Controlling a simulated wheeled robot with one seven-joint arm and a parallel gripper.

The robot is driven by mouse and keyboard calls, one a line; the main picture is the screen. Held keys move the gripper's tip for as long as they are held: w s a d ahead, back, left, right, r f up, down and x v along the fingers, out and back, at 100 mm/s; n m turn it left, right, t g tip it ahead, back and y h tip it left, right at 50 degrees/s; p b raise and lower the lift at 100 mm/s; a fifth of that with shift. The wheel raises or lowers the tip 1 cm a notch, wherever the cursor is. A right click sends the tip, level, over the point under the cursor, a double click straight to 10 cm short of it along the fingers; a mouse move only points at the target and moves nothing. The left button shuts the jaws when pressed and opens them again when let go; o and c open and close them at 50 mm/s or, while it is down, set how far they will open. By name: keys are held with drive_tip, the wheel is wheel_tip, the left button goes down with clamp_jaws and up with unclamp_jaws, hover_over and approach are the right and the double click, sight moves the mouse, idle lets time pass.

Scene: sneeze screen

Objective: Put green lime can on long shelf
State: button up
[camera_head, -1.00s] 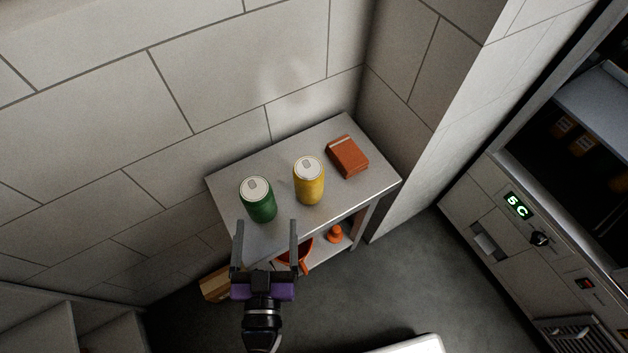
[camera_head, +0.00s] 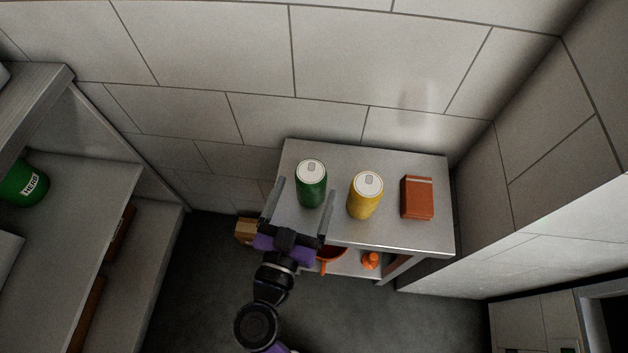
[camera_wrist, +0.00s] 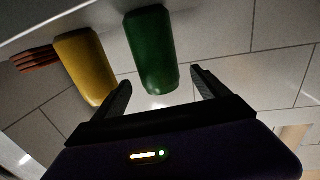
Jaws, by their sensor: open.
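The green can (camera_head: 311,185) stands upright on a small metal table (camera_head: 400,234), at its left end. A yellow can (camera_head: 364,196) stands to its right. My gripper (camera_head: 302,203) is open, with its fingers reaching over the table's front left edge toward the green can. In the wrist view the green can (camera_wrist: 152,52) lies ahead of the open fingers, roughly between them, and the yellow can (camera_wrist: 86,66) is to its left. The fingers look empty. I cannot tell which surface is the long shelf; shelving (camera_head: 100,175) stands at the left.
An orange-brown box (camera_head: 417,198) lies right of the yellow can. The table's lower shelf holds an orange bowl (camera_head: 330,255) and a small orange object (camera_head: 371,260). A green container (camera_head: 22,184) sits on the left shelving. Walls close off the back and right.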

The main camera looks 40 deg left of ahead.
sight(311, 176)
drive_tip(key=x, duration=0.2)
drive_tip(key=p+x, duration=0.1)
drive_tip(key=shift+w+a+r, duration=0.15)
drive_tip(key=shift+w+r, duration=0.1)
drive_tip(key=shift+w, duration=0.1)
drive_tip(key=shift+w+a+f, duration=0.15)
drive_tip(key=shift+w, duration=0.2)
drive_tip(key=c, duration=1.7)
clamp_jaws()
